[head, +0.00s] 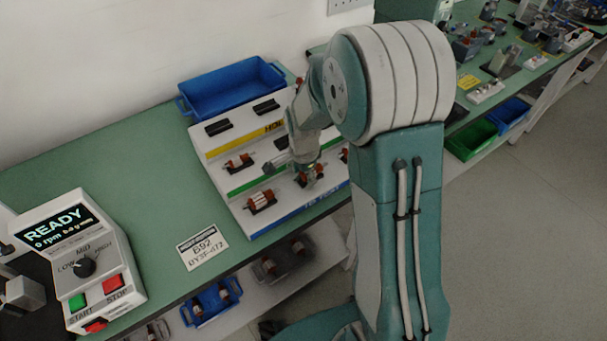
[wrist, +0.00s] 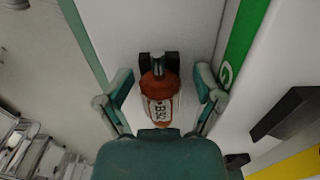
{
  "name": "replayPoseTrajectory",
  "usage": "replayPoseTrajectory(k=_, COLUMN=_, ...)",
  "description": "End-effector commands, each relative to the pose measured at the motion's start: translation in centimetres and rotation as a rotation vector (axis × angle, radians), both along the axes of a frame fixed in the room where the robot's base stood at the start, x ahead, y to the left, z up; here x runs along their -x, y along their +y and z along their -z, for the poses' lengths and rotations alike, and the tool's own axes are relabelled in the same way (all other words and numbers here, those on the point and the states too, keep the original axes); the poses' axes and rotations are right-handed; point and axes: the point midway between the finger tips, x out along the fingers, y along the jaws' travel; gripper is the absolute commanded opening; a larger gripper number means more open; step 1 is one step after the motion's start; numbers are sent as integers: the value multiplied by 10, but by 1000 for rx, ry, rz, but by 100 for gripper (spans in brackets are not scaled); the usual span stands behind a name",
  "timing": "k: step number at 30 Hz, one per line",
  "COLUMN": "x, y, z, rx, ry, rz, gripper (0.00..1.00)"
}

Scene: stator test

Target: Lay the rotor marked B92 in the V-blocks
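In the wrist view a copper-red rotor (wrist: 160,88) sits in a black holder on a white rack step. Its white label starts with "B9"; the last character is hard to read. My gripper (wrist: 162,91) has one finger on each side of it, with gaps to the rotor, so it is open. My palm hides the rotor's near end. In the head view my gripper (head: 309,172) is over the front of the sloped rack (head: 228,180), by a rotor it partly covers. I cannot make out the V-blocks clearly; grey blocks (head: 22,294) show at the left edge.
Other rotors (head: 261,201) (head: 240,162) lie on the rack to the left. A blue bin (head: 230,88) stands behind it. The test unit (head: 82,262) shows READY at the left. Green bench top between unit and rack is mostly clear. Trays (head: 212,303) sit on the shelf below.

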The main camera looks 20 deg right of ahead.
Motion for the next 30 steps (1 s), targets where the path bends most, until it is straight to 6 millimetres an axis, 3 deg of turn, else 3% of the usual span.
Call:
replayPoseTrajectory(k=10, x=-1, y=0, z=-11, rx=0, ry=-6, rz=0, gripper=84)
replayPoseTrajectory(k=24, x=3, y=0, z=-100, rx=0, ry=-7, rz=0, gripper=84)
replayPoseTrajectory(k=30, x=4, y=0, z=-117, rx=-1, ry=-5, rz=-3, gripper=84)
